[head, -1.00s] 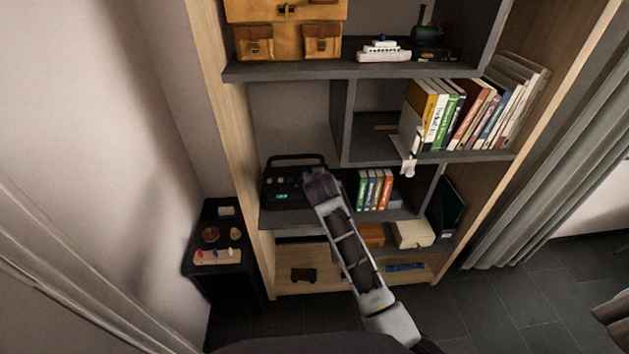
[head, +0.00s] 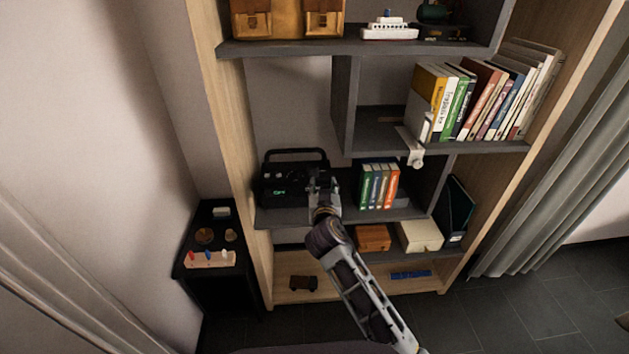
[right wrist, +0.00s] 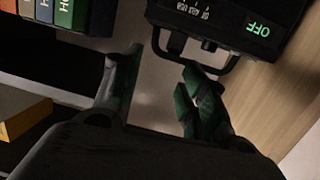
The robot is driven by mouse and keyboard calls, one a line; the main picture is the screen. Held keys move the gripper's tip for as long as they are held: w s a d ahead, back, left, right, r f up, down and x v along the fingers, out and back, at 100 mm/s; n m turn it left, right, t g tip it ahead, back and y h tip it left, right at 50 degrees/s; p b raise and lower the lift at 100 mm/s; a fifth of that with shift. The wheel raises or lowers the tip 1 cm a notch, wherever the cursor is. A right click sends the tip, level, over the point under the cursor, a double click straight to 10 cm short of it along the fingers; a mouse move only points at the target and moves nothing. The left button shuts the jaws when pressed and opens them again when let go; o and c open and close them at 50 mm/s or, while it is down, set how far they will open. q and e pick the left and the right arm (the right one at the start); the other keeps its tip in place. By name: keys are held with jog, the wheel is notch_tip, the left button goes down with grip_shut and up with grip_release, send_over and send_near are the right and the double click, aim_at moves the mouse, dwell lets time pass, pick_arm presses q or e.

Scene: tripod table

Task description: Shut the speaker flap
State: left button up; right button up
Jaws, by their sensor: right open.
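The speaker (head: 283,182) is a black box with a top handle and a small green display. It stands at the left of the middle shelf, and its right front is partly hidden by my right gripper (head: 322,182). In the right wrist view the speaker (right wrist: 238,22) is at the top right, turned over, with its display reading OFF. My right gripper (right wrist: 160,65) is open there. A black bar-like frame on the speaker shows by the right finger; I cannot tell if they touch. I cannot make out the flap or its position. My left gripper is not in view.
Several upright books (head: 378,186) stand on the same shelf just right of my gripper. An upper shelf (head: 385,140) with a white clamp-like piece at its edge is above right. A small black side table (head: 200,275) stands left of the bookcase.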

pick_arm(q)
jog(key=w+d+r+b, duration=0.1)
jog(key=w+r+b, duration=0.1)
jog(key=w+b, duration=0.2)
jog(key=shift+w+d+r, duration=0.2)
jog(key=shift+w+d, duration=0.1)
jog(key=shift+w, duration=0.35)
pick_arm(e)
jog(key=s, duration=0.1)
jog(key=s+a+f+t+y, duration=0.1)
jog(key=s+f+t, duration=0.1)
jog(key=shift+s+a+n, duration=0.1)
jog(key=shift+a+n, duration=0.3)
send_near(314, 170)
jog(key=shift+w, duration=1.8)
jog(key=shift+w+d+f, duration=0.15)
jog(key=shift+w, duration=2.05)
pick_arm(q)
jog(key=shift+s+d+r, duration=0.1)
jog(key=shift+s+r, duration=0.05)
pick_arm(e)
jog(key=shift+w, duration=0.35)
